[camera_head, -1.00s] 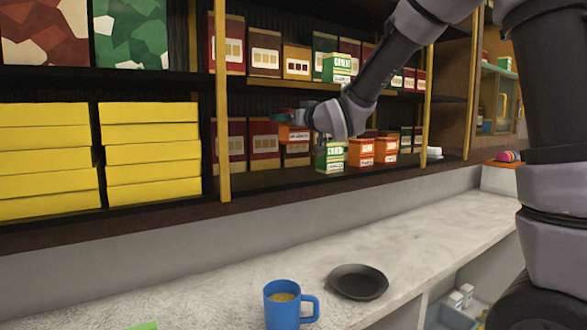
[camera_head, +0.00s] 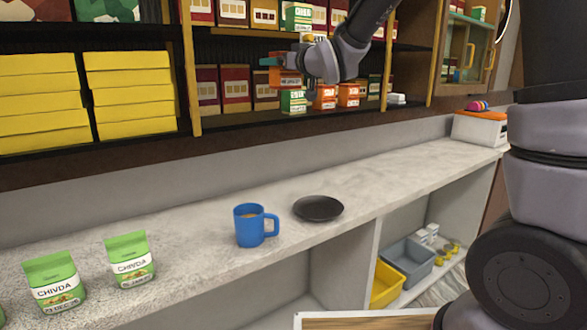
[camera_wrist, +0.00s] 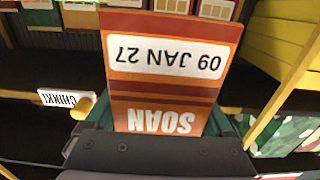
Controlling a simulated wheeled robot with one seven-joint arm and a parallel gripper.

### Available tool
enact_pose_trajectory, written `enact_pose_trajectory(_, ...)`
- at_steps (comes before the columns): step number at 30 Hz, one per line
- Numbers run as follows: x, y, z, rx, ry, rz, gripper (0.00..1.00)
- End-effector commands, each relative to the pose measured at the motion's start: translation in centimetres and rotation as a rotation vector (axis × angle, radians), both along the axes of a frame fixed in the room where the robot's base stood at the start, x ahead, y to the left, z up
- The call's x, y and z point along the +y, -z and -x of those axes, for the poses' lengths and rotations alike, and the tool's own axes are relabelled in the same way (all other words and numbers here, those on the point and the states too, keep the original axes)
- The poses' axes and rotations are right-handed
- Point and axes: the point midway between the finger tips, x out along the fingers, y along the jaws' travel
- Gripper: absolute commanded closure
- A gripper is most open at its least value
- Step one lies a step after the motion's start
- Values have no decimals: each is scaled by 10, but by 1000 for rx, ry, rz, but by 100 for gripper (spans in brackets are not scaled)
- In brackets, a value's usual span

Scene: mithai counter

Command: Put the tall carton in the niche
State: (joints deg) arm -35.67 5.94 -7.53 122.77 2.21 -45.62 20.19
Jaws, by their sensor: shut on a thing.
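My gripper (camera_head: 280,70) is shut on an orange carton (camera_head: 288,80) in front of the middle shelf in the head view. In the wrist view the same carton (camera_wrist: 165,75) fills the middle, with "SOAN" and "09 JAN 27" upside down on its face. My gripper (camera_wrist: 160,125) grips its lower part in that view. In the head view the held carton appears just above and in front of a green carton (camera_head: 293,103); whether they touch I cannot tell. Two more orange cartons (camera_head: 324,98) stand to the right. I cannot make out clearly which gap is the niche.
Maroon boxes (camera_head: 236,90) stand left of the gripper, beyond a yellow post (camera_head: 191,70). Yellow boxes (camera_head: 130,95) are stacked farther left. A shelf lies above. The counter below holds a blue mug (camera_head: 250,226), a black plate (camera_head: 318,208) and green chivda packs (camera_head: 130,262).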

Motion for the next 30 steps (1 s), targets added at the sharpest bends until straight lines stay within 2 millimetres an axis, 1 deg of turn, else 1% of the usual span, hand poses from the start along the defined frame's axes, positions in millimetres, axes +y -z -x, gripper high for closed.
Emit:
enact_pose_trajectory(1,-6,6,-6,3,15,1,85)
enact_pose_trajectory(7,-25,24,-25,3,58,2,85)
enact_pose_trajectory(10,-39,37,-36,3,88,3,85)
enact_pose_trajectory(14,-61,57,-54,5,136,4,85)
enact_pose_trajectory(17,-84,76,-68,5,181,3,85)
enact_pose_trajectory(20,-115,100,-85,6,241,5,85)
enact_pose_trajectory(23,-159,133,-102,8,321,6,85)
enact_pose_trajectory(24,-178,147,-108,9,355,6,85)
enact_pose_trajectory(26,-206,167,-115,8,403,5,85)
enact_pose_trajectory(27,-223,179,-118,8,432,5,85)
enact_pose_trajectory(30,-262,205,-122,6,498,4,85)
